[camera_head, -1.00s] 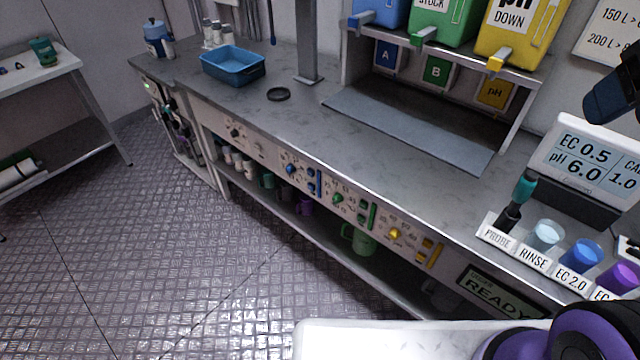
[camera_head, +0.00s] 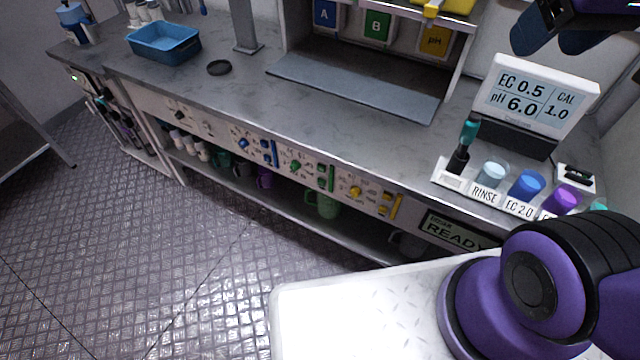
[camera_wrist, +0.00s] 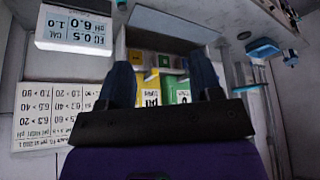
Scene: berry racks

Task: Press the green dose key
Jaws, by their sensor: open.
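The green dose key (camera_head: 325,178) is an upright green bar on the bench's front panel, right of a green knob (camera_head: 296,167). A blue key (camera_head: 270,153) is to its left and yellow keys (camera_head: 392,206) are to its right. My gripper (camera_head: 548,42) is at the top right in the head view, high above the white meter and far from the green key. In the wrist view, my gripper (camera_wrist: 160,80) has its two dark blue fingers apart with nothing held between them. The green key cannot be made out in the wrist view.
A white meter (camera_head: 535,95) stands on the bench, behind a labelled row of cups (camera_head: 527,184) and a probe (camera_head: 464,145). A blue tray (camera_head: 163,42) sits at the far left. The shelf below holds several mugs. The floor before the panel is clear.

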